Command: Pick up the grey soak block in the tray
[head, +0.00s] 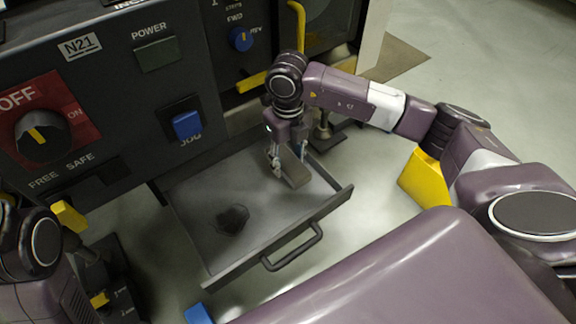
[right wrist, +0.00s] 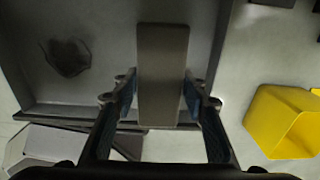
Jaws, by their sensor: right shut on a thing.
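The grey soak block (head: 295,170) is a plain, long grey bar at the back right of the open grey tray (head: 334,206). My right gripper (head: 287,160) is shut on it from above. In the right wrist view the block (right wrist: 162,65) stands between the two blue-padded fingers of the right gripper (right wrist: 160,100), and its far end sticks out past them. I cannot tell whether the block touches the tray floor. My left arm shows at the lower left of the head view, but its gripper does not show clearly.
A dark, flat, irregular patch or lump (head: 232,219) lies in the tray's left half; it also shows in the right wrist view (right wrist: 68,57). The tray has a front handle (head: 292,250). A dark control panel (head: 110,100) rises behind. A yellow open bin (head: 424,178) stands to the right.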

